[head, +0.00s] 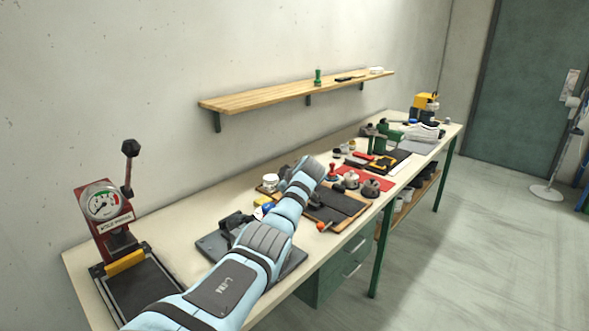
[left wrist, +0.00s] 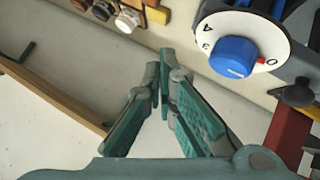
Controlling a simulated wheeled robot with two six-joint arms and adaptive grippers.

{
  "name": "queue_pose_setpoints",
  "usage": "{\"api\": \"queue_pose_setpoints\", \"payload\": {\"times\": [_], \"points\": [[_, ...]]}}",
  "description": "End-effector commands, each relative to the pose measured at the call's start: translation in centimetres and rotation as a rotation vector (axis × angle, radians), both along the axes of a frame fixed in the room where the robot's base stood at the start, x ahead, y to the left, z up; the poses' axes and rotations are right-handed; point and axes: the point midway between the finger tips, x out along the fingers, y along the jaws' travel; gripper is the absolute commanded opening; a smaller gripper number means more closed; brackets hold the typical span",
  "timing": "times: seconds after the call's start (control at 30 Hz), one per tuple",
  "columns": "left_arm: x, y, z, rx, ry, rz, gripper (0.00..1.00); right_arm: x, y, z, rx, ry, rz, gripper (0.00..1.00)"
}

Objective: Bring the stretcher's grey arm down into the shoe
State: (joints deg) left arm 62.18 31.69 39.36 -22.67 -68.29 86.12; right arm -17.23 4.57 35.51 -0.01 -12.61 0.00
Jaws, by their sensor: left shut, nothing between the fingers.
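My left gripper (left wrist: 165,68) has green padded fingers, and their tips meet with nothing between them. A dark device on a grey base plate (head: 212,246), possibly the stretcher, is partly covered by that arm. I cannot make out a shoe or the stretcher's grey arm for certain. My right gripper is not in view.
A red press with a gauge (head: 102,206) and upright lever stands at the bench's near left end. Beyond my arm lie a red mat (head: 376,182), several small tools and a yellow machine (head: 425,104). A wooden shelf (head: 250,98) hangs above the bench.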

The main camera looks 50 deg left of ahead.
Motion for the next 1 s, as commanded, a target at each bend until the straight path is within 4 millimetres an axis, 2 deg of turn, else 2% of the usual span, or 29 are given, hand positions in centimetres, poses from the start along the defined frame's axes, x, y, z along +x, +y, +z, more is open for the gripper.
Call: {"api": "queue_pose_setpoints", "payload": {"times": [0.03,0.2,0.4,0.57,1.0], "points": [[0.4,-1.0,1.1,0.002,-0.007,-0.006,0.0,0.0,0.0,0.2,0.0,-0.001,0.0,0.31],[0.7,-4.0,3.6,0.0,-0.007,-0.005,0.0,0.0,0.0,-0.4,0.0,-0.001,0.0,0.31],[0.9,-6.3,5.8,-0.001,-0.005,-0.005,0.0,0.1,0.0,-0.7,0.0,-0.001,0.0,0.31],[0.9,-6.8,6.5,0.0,-0.004,-0.004,0.0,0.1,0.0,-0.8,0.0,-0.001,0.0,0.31],[0.9,-6.8,6.5,0.0,-0.003,-0.003,0.0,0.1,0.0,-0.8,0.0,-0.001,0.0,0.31]]}}
